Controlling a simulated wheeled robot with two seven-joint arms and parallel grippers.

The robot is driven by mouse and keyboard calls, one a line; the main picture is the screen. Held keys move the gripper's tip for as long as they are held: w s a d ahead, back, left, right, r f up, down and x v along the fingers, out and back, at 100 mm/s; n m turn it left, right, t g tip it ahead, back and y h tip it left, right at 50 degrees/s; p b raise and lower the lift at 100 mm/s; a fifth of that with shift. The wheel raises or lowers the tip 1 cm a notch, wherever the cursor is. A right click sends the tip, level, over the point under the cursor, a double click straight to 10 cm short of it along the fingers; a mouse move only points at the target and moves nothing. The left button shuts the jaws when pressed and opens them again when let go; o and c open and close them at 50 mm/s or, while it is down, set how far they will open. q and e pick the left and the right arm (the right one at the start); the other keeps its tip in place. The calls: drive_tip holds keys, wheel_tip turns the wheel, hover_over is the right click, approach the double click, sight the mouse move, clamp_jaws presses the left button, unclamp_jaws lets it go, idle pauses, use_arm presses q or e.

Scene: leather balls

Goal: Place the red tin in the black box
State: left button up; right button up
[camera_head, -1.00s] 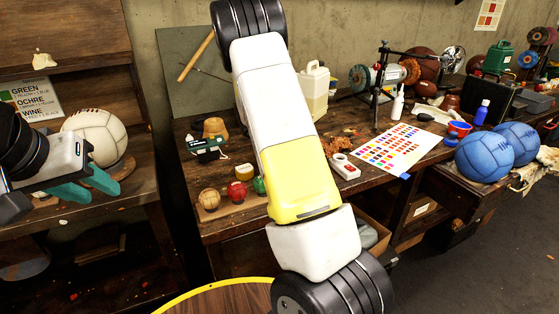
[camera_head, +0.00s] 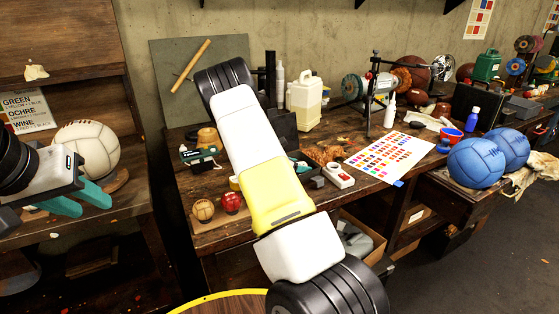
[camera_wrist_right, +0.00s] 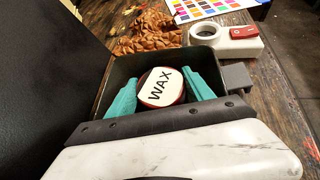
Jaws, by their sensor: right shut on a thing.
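The red tin (camera_wrist_right: 161,88), with a white lid reading WAX, sits between the teal fingers of my right gripper (camera_wrist_right: 163,95) in the right wrist view. The gripper is shut on it. The tin is within the walls of the dark box (camera_wrist_right: 128,70); I cannot tell whether it touches the floor. My left gripper (camera_head: 88,200) is open and empty by the left shelf, in front of a white ball.
A white device with a red part (camera_head: 340,176), a grey block (camera_wrist_right: 237,77) and brown leather scraps (camera_wrist_right: 150,32) lie close to the box. A dark upright panel (camera_wrist_right: 45,70) stands left of it. Small balls (camera_head: 203,210) sit at the bench's front.

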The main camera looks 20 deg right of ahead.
drive_tip(key=o, duration=1.5)
drive_tip(key=shift+f, duration=0.1)
drive_tip(key=v, duration=1.2)
drive_tip(key=shift+d, duration=0.1)
drive_tip(key=s+a+r+m+y, duration=0.4)
drive_tip(key=s+a+r+m, duration=0.2)
drive_tip(key=s, duration=0.4)
drive_tip(key=s+a+r+m+t+y, duration=0.1)
drive_tip(key=s+a+r+m+y, duration=0.4)
drive_tip(key=s+r+m, duration=0.3)
drive_tip(key=s+a+r+m+t+y, duration=0.1)
drive_tip(key=s+a+r+m+y, duration=0.3)
drive_tip(key=s, duration=1)
drive_tip(key=shift+s+a+r+m+y, duration=0.1)
drive_tip(key=shift+a+r+m+y, duration=0.1)
drive_tip(key=shift+a+r+m, duration=0.65)
drive_tip(key=shift+s+a+r+m+y, duration=0.1)
drive_tip(key=shift+a+r+m+y, duration=0.1)
drive_tip(key=shift+a+r+m, duration=0.6)
drive_tip(key=shift+d+r, duration=0.15)
drive_tip(key=shift+d, duration=0.05)
